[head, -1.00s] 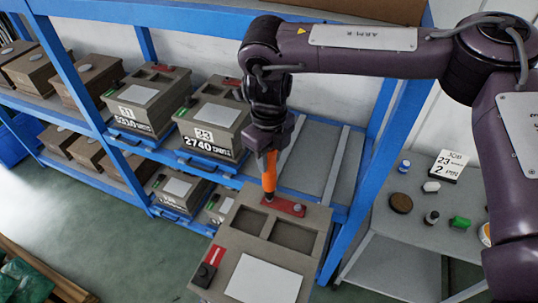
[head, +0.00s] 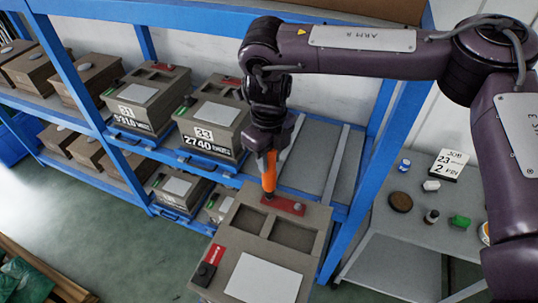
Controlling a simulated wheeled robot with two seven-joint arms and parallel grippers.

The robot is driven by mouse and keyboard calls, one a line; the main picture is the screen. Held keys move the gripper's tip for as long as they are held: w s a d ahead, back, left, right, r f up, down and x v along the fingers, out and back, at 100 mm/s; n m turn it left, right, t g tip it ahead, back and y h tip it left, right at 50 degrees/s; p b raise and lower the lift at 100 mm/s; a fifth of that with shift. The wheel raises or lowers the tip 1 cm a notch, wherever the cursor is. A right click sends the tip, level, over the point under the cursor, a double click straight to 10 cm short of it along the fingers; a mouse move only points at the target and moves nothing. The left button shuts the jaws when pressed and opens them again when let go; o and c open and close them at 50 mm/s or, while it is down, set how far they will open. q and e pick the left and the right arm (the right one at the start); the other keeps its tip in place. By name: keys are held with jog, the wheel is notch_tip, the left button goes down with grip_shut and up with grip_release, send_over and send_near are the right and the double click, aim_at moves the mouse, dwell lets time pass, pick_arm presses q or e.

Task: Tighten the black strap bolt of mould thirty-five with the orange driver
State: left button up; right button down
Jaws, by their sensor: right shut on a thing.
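My right gripper (head: 267,147) is shut on the orange driver (head: 269,172), which points down nearly upright. The driver's tip is at the black bolt (head: 267,198) at the left end of a red strap (head: 288,206); whether it is seated in the bolt head is too small to tell. The strap lies on the far edge of a brown-grey mould (head: 311,242) with two recesses and a blank white plate. No number shows on this mould. A second red strap with a black block (head: 206,271) lies at its left. My left gripper is not in view.
An empty shelf bay (head: 312,160) lies behind the driver. A grey table (head: 405,245) at right carries small parts and a job card (head: 449,166).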

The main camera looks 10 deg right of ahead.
jog(key=shift+f+b, duration=0.4)
jog(key=shift+f, duration=0.2)
dwell(0.5)
jog(key=shift+s+f, duration=0.2)
jog(key=shift+f, duration=0.3)
dwell(1.2)
jog(key=shift+r, duration=0.15)
jog(key=shift+w+r+p, duration=0.2)
jog(key=shift+r+p, duration=0.25)
jog(key=shift+r, duration=0.2)
jog(key=shift+r+p, duration=1.3)
jog(key=shift+r, duration=0.6)
